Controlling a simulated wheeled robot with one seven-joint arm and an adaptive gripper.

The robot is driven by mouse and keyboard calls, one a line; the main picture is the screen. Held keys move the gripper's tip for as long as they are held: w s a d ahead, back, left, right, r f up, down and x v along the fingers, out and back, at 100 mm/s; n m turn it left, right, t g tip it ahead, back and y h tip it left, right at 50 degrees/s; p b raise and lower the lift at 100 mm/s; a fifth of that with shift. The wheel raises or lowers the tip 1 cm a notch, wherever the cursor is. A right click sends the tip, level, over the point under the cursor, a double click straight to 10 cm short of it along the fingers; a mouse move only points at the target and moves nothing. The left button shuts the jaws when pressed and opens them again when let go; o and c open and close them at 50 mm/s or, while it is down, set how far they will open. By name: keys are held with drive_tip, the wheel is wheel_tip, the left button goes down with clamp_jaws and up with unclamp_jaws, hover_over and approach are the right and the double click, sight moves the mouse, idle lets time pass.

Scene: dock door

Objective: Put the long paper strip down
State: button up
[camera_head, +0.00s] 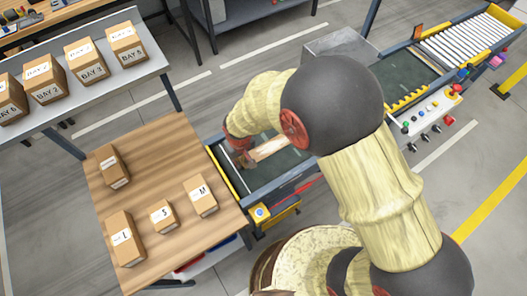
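A long tan strip (270,148), which looks like the paper strip, shows over the dark conveyor belt, running right and slightly up from my gripper. Its right end passes behind my arm. My gripper (243,161) is low over the left end of the conveyor, at the strip's left end. The fingers are small and partly covered by my own arm, so I cannot tell whether they are open or shut on the strip, or whether the strip touches the belt.
A wooden table (150,210) left of the conveyor (290,160) holds several labelled boxes, including S (163,216), M (200,195) and L (125,238). A button panel (430,112) stands at the right.

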drive_tip(key=shift+f, duration=0.1)
clamp_jaws()
idle(0.3)
